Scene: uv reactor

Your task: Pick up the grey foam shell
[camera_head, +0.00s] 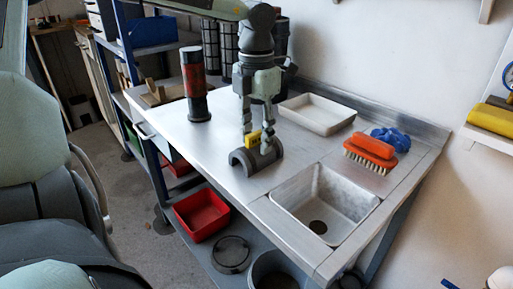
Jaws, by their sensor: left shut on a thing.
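The grey foam shell (243,161) is a dark grey half-tube, arched side up, on the steel worktop (215,150) left of the sink. My left gripper (257,143) points straight down from above, its fingers shut on the top of the shell. A small yellow piece (254,139) shows between the fingers; I cannot tell what it belongs to. The shell appears to be at the worktop surface; any small gap under it cannot be made out. My right gripper is not in view.
A red and black cylinder (195,84) stands upright at the left. A white tray (318,113) lies behind the gripper. The sink (325,199), an orange brush (371,150) and a blue cloth (391,139) are to the right. A red bin (202,214) sits below.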

